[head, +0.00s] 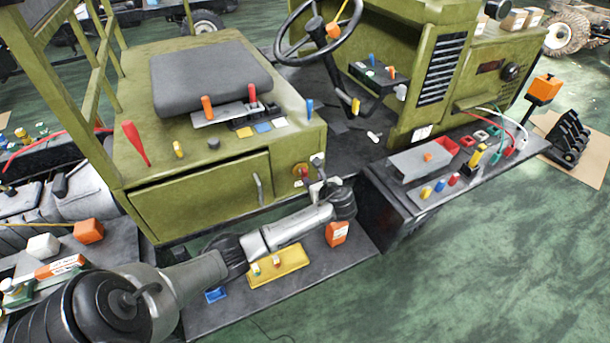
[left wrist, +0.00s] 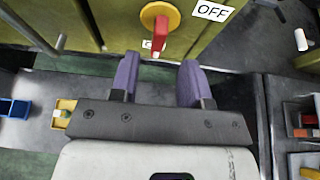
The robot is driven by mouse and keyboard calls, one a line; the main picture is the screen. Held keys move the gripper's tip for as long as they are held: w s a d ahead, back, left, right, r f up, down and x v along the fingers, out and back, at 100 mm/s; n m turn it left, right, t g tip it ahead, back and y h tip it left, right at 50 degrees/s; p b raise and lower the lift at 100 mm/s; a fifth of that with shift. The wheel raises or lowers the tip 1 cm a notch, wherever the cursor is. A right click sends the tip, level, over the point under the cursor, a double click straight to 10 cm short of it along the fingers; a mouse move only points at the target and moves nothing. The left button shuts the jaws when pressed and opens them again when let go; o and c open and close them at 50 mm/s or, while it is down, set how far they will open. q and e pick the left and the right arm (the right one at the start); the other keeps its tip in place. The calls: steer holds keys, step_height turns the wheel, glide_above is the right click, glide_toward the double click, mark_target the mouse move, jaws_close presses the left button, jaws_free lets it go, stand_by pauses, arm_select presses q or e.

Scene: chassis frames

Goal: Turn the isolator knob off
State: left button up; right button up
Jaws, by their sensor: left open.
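The isolator knob (head: 303,172) is a red handle on a round yellow plate, on the olive side panel below the seat in the head view. In the left wrist view the red knob (left wrist: 160,36) points down the picture from its yellow plate (left wrist: 152,12). A white OFF label (left wrist: 213,11) is to its right. A smaller label below the plate is partly covered by the knob. My left gripper (head: 318,172) is beside the knob. In the left wrist view its purple fingers (left wrist: 158,72) are open and empty, apart from the knob. My right gripper is not in view.
A cabinet door with a handle (head: 259,189) is left of the knob. A yellow tray (head: 278,266), an orange container (head: 336,233) and a blue tray (head: 215,295) sit on the low dark step under my left arm. A tool bench (head: 430,200) stands at the right.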

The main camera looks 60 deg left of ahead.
mark_target(307, 174)
arm_select(q)
steer(key=b+x, duration=0.1)
steer(key=x, duration=0.5)
steer(key=shift+a+f, duration=0.2)
steer(key=shift+a, duration=0.05)
steer(key=shift+w+a+f+b, duration=0.1)
steer(key=shift+a+f+b, duration=0.2)
steer(key=shift+a, duration=0.4)
steer(key=shift+r, duration=0.1)
jaws_close()
